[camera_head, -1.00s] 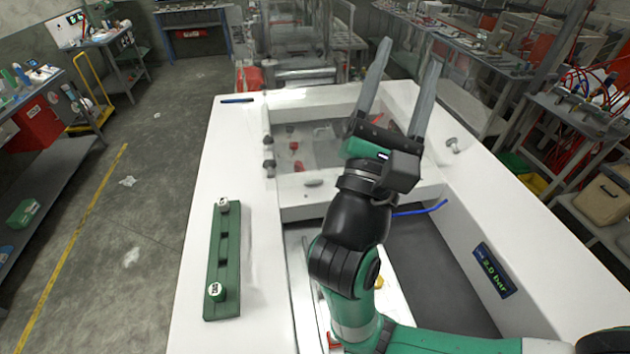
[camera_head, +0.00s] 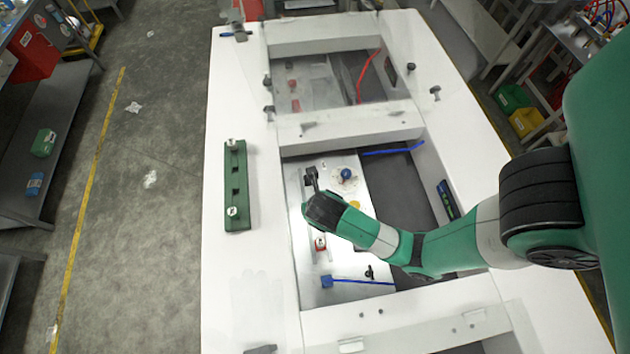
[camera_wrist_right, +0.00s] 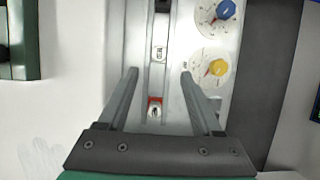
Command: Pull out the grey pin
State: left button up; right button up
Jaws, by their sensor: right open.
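My right gripper (camera_head: 312,178) is open over the light metal panel (camera_head: 306,262) in the recess of the white bench. A small grey-white labelled piece (camera_wrist_right: 159,53) sits in the track just beyond the fingertips. A red piece with a pale labelled top (camera_wrist_right: 154,109) sits nearer, between the finger bases; it also shows in the head view (camera_head: 320,243). I cannot tell for certain which piece is the grey pin. My left gripper is not in view.
A blue knob (camera_wrist_right: 225,9) and a yellow knob (camera_wrist_right: 218,67) stand on round dials right of the track. A green rack (camera_head: 236,190) lies on the bench's left side. Recess walls and a crossbar surround the panel.

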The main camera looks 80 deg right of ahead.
jog(key=x, duration=1.1)
jog(key=shift+w+d+f, duration=0.1)
jog(key=shift+d+f, duration=0.05)
jog(key=shift+f, duration=0.05)
grip_shut()
